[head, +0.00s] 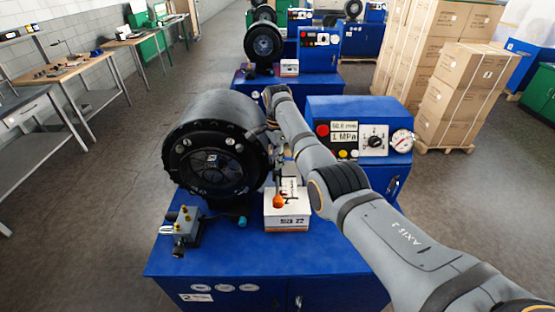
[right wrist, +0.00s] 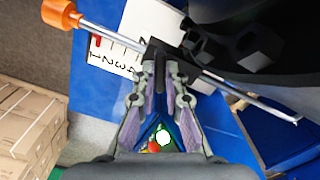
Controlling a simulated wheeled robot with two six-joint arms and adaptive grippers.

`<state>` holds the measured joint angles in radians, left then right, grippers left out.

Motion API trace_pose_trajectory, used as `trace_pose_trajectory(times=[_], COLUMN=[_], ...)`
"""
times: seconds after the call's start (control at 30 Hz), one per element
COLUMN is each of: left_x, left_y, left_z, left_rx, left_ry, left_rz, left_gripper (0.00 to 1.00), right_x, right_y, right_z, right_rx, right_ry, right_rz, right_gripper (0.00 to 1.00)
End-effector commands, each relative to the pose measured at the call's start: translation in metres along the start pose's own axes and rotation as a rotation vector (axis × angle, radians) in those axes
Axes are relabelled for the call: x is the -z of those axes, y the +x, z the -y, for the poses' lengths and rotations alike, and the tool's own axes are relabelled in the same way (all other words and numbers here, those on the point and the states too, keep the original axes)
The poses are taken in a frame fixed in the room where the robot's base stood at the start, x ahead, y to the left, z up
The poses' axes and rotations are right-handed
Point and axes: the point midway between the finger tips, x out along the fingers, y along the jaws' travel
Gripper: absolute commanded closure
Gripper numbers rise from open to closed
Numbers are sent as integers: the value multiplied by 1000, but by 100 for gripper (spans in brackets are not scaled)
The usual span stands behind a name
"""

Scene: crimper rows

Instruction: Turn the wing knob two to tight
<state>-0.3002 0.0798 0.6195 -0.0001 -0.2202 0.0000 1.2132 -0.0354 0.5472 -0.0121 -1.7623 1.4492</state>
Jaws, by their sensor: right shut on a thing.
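My right gripper (head: 283,160) is beside the front of the round black crimper head (head: 208,160), partly hidden behind my arm. In the right wrist view its fingers (right wrist: 165,72) close together on a small dark block (right wrist: 155,50). A thin metal rod with an orange handle (right wrist: 60,13) passes at that block; the handle also shows in the head view (head: 278,202), hanging over a white box. I cannot tell whether this is the wing knob two. No clearly marked wing knob shows. My left gripper is not in view.
The white box (head: 286,221) and a metal block with brass fittings (head: 182,229) stand on the blue bench (head: 255,262). A control panel (head: 358,150) with dial and gauge is to the right. Cartons (head: 455,95) stand behind; workbenches (head: 75,68) are left.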

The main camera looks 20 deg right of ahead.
Motion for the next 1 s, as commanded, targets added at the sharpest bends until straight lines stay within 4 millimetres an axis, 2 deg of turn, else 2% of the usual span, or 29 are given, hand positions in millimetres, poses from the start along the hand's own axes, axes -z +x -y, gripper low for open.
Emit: trace_pose_trajectory(times=[0.2,0.5,1.0], left_x=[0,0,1], left_y=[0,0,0], left_z=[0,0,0], left_rx=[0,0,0], left_ry=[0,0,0], left_rz=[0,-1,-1], left_gripper=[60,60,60], right_x=[0,0,0], right_y=[-3,-3,-4], right_z=[2,2,2], right_rx=[7,8,10], right_ry=[181,361,450], right_rz=[-1,-1,0], right_gripper=[100,100,100])
